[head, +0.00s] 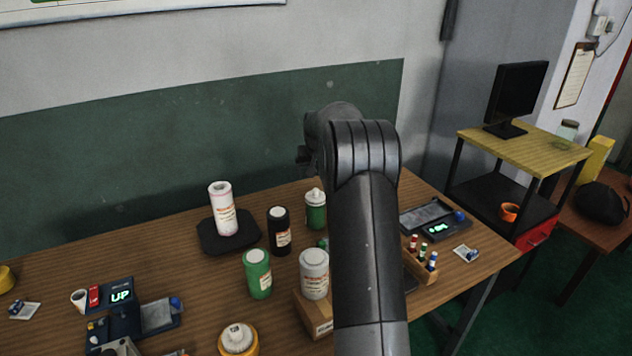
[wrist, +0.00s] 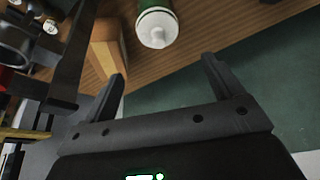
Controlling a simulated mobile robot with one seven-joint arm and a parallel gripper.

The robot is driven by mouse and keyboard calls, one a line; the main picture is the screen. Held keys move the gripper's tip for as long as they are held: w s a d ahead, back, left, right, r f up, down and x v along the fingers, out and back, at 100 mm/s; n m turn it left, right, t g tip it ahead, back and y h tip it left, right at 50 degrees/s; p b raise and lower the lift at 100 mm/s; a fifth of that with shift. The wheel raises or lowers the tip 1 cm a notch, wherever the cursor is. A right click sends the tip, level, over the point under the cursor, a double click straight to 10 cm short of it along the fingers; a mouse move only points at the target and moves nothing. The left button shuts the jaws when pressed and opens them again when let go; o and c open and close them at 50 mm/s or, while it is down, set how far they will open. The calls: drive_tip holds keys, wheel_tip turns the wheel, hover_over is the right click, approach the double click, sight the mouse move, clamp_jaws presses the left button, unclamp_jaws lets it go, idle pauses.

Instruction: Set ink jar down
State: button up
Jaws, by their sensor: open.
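My gripper (wrist: 165,70) is open in the wrist view, with nothing between its fingers. A green bottle with a white cap (wrist: 157,26) is beyond the fingertips, apart from them. In the head view my arm hides most of the gripper. I cannot tell which is the ink jar.
A wooden rack of small vials (head: 421,258) and a scale (head: 437,229) lie right of my arm. A device reading "UP" (head: 121,297) is at left. A yellow-topped stand with a monitor (head: 516,97) is at right. Bare table (head: 165,260) shows left of the black pad.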

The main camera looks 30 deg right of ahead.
drive_tip(key=s+a+r+n, duration=0.1)
drive_tip(key=s+a+r, duration=0.7)
drive_tip(key=s+a, duration=0.15)
drive_tip(key=s+a+r+n, duration=0.1)
drive_tip(key=s+a+r, duration=0.65)
drive_tip(key=s, duration=0.35)
drive_tip(key=s+a+f, duration=0.1)
drive_tip(key=s+a, duration=0.2)
drive_tip(key=s, duration=0.5)
drive_tip(key=s+a+f+n+t+y, duration=0.1)
drive_tip(key=s+a+f, duration=0.1)
drive_tip(key=s, duration=0.6)
drive_tip(key=s+a+f+n, duration=0.1)
drive_tip(key=s+a, duration=0.3)
drive_tip(key=s, duration=0.5)
drive_tip(key=shift+a+f+y, duration=0.25)
drive_tip(key=shift+f+y, duration=0.15)
drive_tip(key=shift+f, duration=0.05)
